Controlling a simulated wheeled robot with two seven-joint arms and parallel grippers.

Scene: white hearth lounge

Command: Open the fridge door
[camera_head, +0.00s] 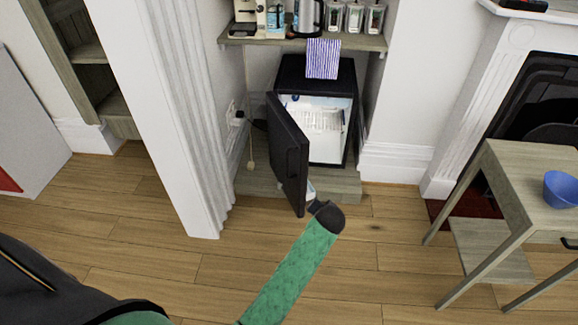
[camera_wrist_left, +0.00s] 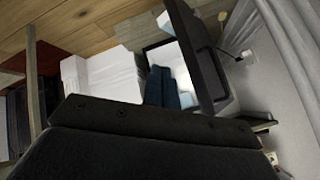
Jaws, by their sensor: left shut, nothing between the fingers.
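The small black fridge (camera_head: 345,90) stands in the alcove. Its door (camera_head: 287,150) is swung wide open toward the room, and the lit white interior with a wire shelf shows. My left gripper (camera_head: 316,207) is by the lower free edge of the door, on its inner side; whether it touches cannot be told. In the left wrist view its blue-grey fingers (camera_wrist_left: 167,90) are together with nothing between them, and the dark door (camera_wrist_left: 198,50) is just beyond them. My right gripper is in neither view.
A white pillar (camera_head: 165,110) stands left of the door. A side table (camera_head: 510,165) with a blue bowl (camera_head: 562,189) is at right. Floor in front is clear.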

